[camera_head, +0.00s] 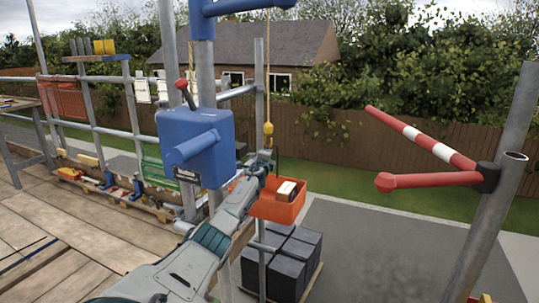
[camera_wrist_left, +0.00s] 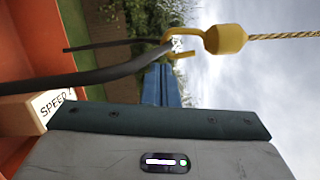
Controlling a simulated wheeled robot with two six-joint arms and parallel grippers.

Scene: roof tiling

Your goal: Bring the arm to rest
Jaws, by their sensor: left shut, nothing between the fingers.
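My left arm reaches from the bottom of the head view to the hanging orange bucket. My left gripper (camera_head: 264,158) is at its upper left side, just below the yellow hook (camera_head: 268,130). In the left wrist view the blue fingers (camera_wrist_left: 162,84) are together with nothing between them. Their tips are close to the bucket's dark handle (camera_wrist_left: 110,72); whether they touch it I cannot tell. The handle hangs in the yellow hook (camera_wrist_left: 222,39). The orange bucket (camera_head: 278,208) holds a box (camera_head: 287,190), whose label reads "SPEED" in the wrist view. My right gripper is not in view.
A blue hoist box (camera_head: 197,145) with a red-knobbed lever stands on the scaffold just left of my gripper. A red-and-white bar (camera_head: 420,138) is on the right pole. Dark stacked blocks (camera_head: 285,268) lie below the bucket. Plank decking (camera_head: 60,225) is at left.

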